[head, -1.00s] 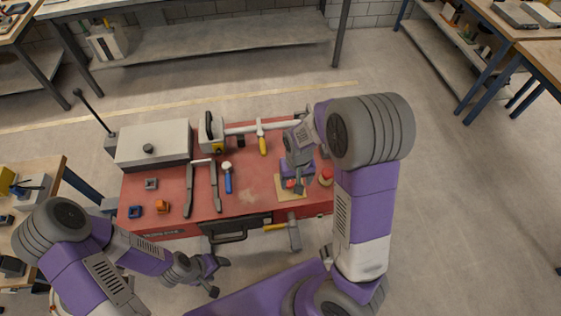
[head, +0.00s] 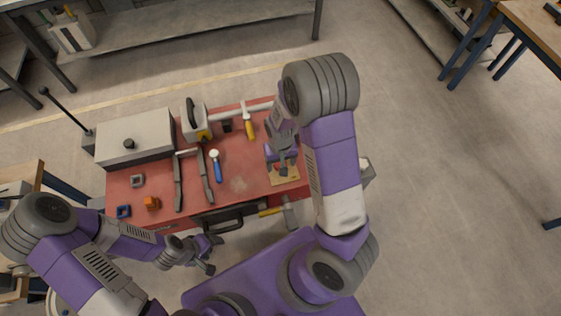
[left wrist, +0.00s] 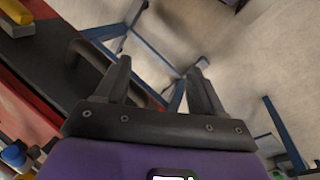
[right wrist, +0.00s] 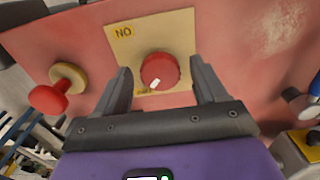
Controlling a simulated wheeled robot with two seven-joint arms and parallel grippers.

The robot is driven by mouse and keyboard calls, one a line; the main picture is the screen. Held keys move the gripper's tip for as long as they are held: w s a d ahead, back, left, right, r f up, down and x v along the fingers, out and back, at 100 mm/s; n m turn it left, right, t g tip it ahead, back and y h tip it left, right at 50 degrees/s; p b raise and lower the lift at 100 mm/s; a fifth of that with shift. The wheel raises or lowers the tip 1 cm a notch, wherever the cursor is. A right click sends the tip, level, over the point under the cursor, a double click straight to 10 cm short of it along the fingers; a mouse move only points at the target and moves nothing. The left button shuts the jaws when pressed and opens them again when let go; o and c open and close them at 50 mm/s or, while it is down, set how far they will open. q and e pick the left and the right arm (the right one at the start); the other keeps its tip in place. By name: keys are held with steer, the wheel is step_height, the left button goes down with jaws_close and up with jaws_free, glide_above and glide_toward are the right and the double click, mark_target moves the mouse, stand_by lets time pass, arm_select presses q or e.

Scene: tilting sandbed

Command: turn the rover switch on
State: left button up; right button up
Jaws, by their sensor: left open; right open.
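The rover switch is a red round knob (right wrist: 160,71) with a white mark pointing down and slightly left. It sits on a yellow plate (right wrist: 178,24) whose lettering reads "NO" in the right wrist view. In the head view the plate (head: 290,181) lies near the cart's front right, partly hidden by my gripper. My right gripper (right wrist: 160,76) is open, with one finger appearing on each side of the knob; I cannot tell whether they touch it. My left gripper (head: 209,256) is open and empty in front of the cart; it also shows in the left wrist view (left wrist: 160,68).
A red mushroom button (right wrist: 47,99) on a yellow base stands beside the plate. The red cart top (head: 240,187) also holds a grey box (head: 133,142), a blue-handled tool (head: 216,168) and an orange part (head: 151,202).

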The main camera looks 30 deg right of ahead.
steer(key=c, duration=1)
steer(key=shift+c, duration=0.2)
steer(key=shift+m, duration=0.5)
steer(key=m+p, duration=0.2)
steer(key=m, duration=0.2)
steer(key=shift+r, duration=0.1)
steer(key=m+p, duration=0.1)
steer(key=m, duration=0.3)
steer(key=shift+m+p, duration=0.3)
steer(key=shift+p, duration=0.1)
steer(key=m+p, duration=0.2)
steer(key=m, duration=0.2)
steer(key=shift+m+p, duration=0.8)
steer(key=shift+m, duration=1.4)
steer(key=shift+w, duration=0.1)
